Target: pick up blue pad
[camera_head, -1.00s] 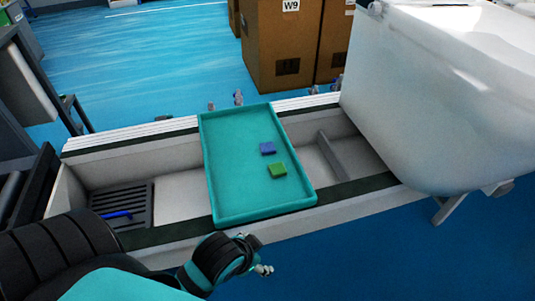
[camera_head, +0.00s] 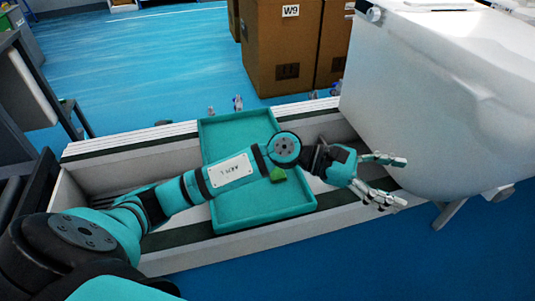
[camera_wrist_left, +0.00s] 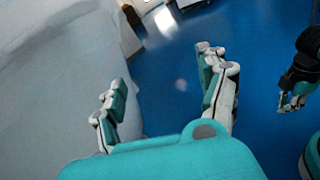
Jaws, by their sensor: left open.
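The blue pad does not show now; my left arm covers the part of the teal tray (camera_head: 225,212) where it lay. A green pad (camera_head: 278,175) lies in the tray, partly covered by the arm. My left gripper (camera_head: 400,181) is open and empty, beyond the tray's right side and in front of the white tub-like fixture. The left wrist view shows its spread fingers (camera_wrist_left: 165,75) with only blue floor between them. What looks like my right gripper (camera_wrist_left: 292,92) is at the right edge of that view; its opening is unclear.
The tray rests across a long pale trough (camera_head: 160,262). The large white fixture (camera_head: 430,110) stands at the right, close to my left gripper. Cardboard boxes (camera_head: 280,50) stand behind. Blue floor is open at front right.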

